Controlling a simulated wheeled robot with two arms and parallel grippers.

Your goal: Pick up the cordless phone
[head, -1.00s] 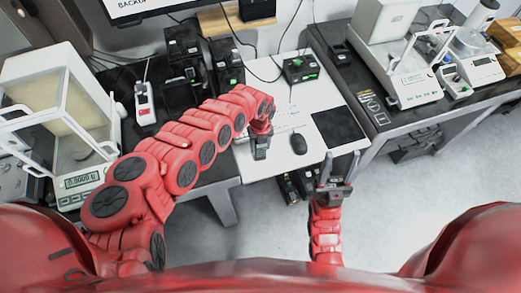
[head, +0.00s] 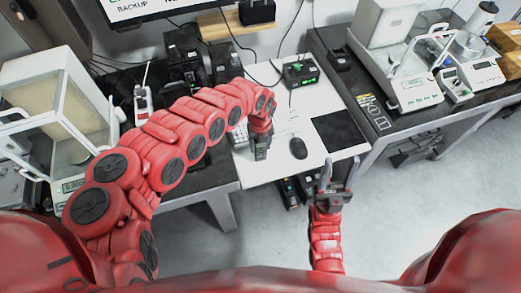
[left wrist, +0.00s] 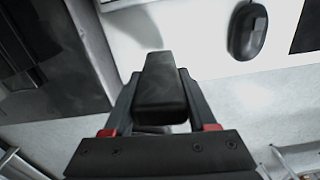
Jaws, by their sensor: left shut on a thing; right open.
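The cordless phone (head: 261,153) appears as a dark, upright handset with a small pale panel, held above the front part of the white desk. My left gripper (head: 261,137) is shut on it. In the left wrist view the phone (left wrist: 162,88) shows as a black block between the two fingers of the left gripper (left wrist: 163,100); its lower part is hidden. My right gripper (head: 337,172) is open and empty, in front of the desk's front edge, to the right of the phone.
A black mouse (head: 298,148) and a black pad (head: 340,132) lie right of the phone on the white desk (head: 277,170). A small box with a green display (head: 300,74) stands behind. Balances stand on the dark tables at both sides.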

